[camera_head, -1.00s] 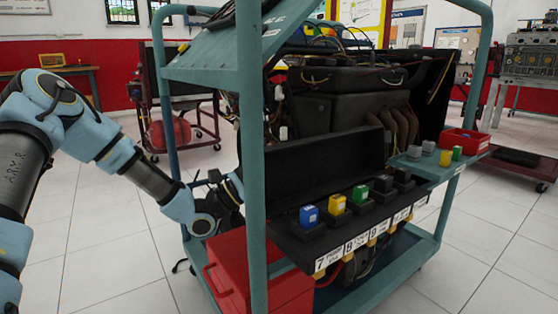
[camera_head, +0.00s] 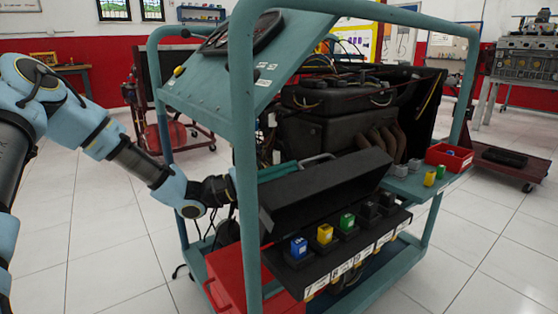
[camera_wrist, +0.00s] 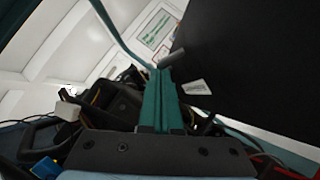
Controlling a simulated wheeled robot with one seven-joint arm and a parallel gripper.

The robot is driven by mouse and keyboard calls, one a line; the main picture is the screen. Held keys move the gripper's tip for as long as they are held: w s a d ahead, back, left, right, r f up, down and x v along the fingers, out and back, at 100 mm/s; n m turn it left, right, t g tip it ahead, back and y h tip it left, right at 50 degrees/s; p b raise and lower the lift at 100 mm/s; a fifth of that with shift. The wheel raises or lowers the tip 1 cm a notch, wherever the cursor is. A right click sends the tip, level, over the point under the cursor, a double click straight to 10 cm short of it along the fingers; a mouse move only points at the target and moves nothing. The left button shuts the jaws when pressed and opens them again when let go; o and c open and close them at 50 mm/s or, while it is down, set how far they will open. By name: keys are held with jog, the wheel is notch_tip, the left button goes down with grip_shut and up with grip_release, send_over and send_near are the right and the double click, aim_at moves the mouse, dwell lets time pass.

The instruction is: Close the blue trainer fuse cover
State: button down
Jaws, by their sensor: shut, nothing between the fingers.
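The fuse cover (camera_head: 335,190) is a long black lid on the front of the blue trainer cart. It stands tilted forward, partly open, above the fuse box (camera_head: 283,264), whose blue, yellow, green and black fuses show uncovered. My gripper (camera_head: 288,170) reaches past the left upright, its teal fingers behind the lid's upper edge. In the wrist view the fingers (camera_wrist: 160,98) lie together, shut with nothing held. A large black panel (camera_wrist: 245,65), seemingly the cover, is close on their right. Whether they touch it I cannot tell.
The cart's teal upright (camera_head: 245,150) stands in front of my wrist. A red box (camera_head: 228,275) sits on the lower shelf. A red tray (camera_head: 450,155) and loose fuses are on the right shelf. Black engine housings and wires fill the space behind the cover.

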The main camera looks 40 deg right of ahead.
aim_at(304, 169)
jog(key=s+r+m+y+p, duration=0.1)
jog(key=s+r+m+p, duration=0.1)
jog(key=m, duration=0.1)
jog(key=shift+s+a+y, duration=0.1)
jog(key=shift+s+y, duration=0.3)
jog(key=shift+s+a+r+m+y+p, duration=0.1)
jog(key=shift+s+m+y+p, duration=0.75)
jog(key=shift+s+m, duration=0.7)
jog(key=shift+s, duration=0.2)
